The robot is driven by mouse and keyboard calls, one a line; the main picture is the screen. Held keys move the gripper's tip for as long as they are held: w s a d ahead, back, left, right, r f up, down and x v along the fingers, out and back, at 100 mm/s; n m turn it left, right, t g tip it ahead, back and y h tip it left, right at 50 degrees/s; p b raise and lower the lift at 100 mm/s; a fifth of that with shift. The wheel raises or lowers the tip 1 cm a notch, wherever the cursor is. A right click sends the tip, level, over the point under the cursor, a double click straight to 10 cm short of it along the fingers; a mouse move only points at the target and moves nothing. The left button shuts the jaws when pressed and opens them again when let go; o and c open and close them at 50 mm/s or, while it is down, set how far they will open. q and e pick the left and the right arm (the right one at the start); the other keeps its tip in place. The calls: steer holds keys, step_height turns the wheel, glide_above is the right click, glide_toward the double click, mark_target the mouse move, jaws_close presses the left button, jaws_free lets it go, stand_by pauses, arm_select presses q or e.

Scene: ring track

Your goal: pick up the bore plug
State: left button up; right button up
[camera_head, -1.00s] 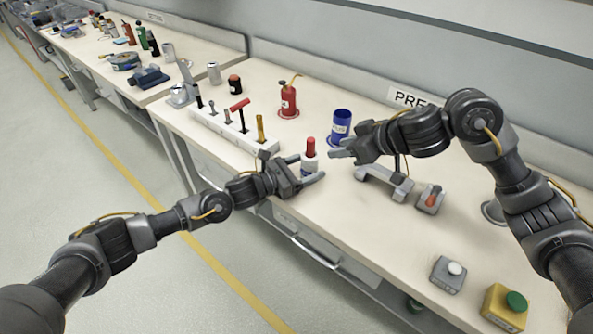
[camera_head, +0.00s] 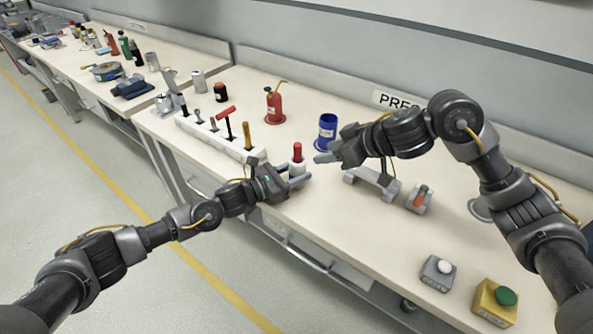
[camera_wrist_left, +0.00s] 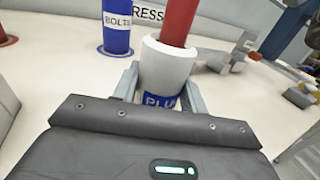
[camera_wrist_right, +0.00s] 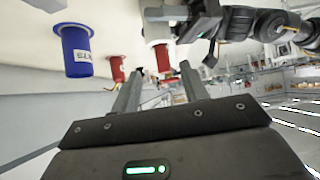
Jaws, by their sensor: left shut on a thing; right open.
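The bore plug (camera_head: 297,151), with a red grip, stands upright in a small white holder (camera_head: 297,167) near the bench's front edge. In the left wrist view, the red plug (camera_wrist_left: 179,22) rises from the white holder (camera_wrist_left: 166,68), whose blue label is partly hidden. My left gripper (camera_head: 297,180) is shut on the white holder, one finger on each side, below the red part. My right gripper (camera_head: 323,154) is open and empty, just right of the plug. In the right wrist view the red plug (camera_wrist_right: 163,60) shows beyond and between its open fingers.
A blue cup (camera_head: 327,130) stands behind my right gripper, and a red can (camera_head: 274,105) farther back. A white tool rack (camera_head: 215,138) lies to the left.

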mark_target(301, 151)
steer(key=d+f+m+t+y, duration=0.1)
steer(key=m+y, duration=0.1)
steer(key=m, duration=0.9)
steer(key=f+m+t+y, duration=0.1)
steer(key=f+m+y, duration=0.1)
steer(key=m, duration=1)
steer(key=d+f+m+t+y, duration=0.1)
steer(key=m+y, duration=0.2)
steer(key=m, duration=0.9)
steer(key=shift+s+d+f, duration=0.35)
steer(key=shift+s, duration=0.05)
steer(key=x, duration=0.7)
steer(key=shift+r+x, duration=0.2)
steer(key=shift+x, duration=1.05)
steer(key=shift+r+x, duration=0.2)
steer(key=shift+x, duration=1.1)
steer(key=shift+c, duration=0.4)
